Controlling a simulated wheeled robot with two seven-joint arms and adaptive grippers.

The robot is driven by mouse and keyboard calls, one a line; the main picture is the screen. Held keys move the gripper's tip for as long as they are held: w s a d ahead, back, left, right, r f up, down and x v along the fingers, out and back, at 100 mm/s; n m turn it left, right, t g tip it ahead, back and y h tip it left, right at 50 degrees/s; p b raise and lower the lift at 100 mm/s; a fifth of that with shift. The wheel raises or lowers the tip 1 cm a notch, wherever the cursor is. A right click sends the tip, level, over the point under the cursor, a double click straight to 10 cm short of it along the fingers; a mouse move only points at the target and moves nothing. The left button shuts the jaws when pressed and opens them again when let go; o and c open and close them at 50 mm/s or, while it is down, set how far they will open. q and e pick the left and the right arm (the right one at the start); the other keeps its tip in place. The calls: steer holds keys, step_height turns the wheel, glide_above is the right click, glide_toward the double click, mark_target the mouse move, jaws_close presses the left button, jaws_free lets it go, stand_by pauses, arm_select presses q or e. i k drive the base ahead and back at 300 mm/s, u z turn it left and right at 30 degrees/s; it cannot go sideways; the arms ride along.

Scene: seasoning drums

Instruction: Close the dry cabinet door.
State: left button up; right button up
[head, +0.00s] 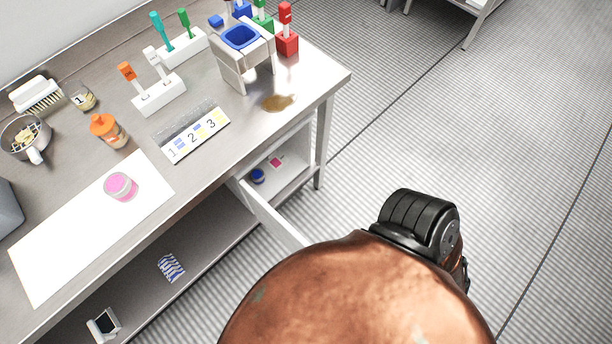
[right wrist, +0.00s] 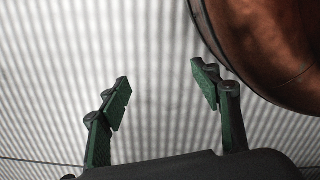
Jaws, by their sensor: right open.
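The dry cabinet (head: 298,178) is a white box under the right end of the steel table in the head view. Its white door (head: 268,212) stands open, sticking out from the cabinet towards the lower right. The door's outer end is partly hidden at the bottom of the view. A blue-lidded jar (head: 257,176) and a small pink item (head: 277,162) are inside. My right gripper (right wrist: 163,92) shows in the right wrist view, open and empty above the striped floor. The door is not visible in that view. My left gripper is in neither view.
The steel table (head: 215,85) carries a white mat with a pink jar (head: 120,187), an orange-capped bottle (head: 108,130), a numbered strip (head: 196,135) and several scoop holders. A brown spill (head: 277,102) lies near its right edge. The floor to the right is clear.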

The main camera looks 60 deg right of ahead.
mark_target(278, 227)
steer(key=z, duration=1.2)
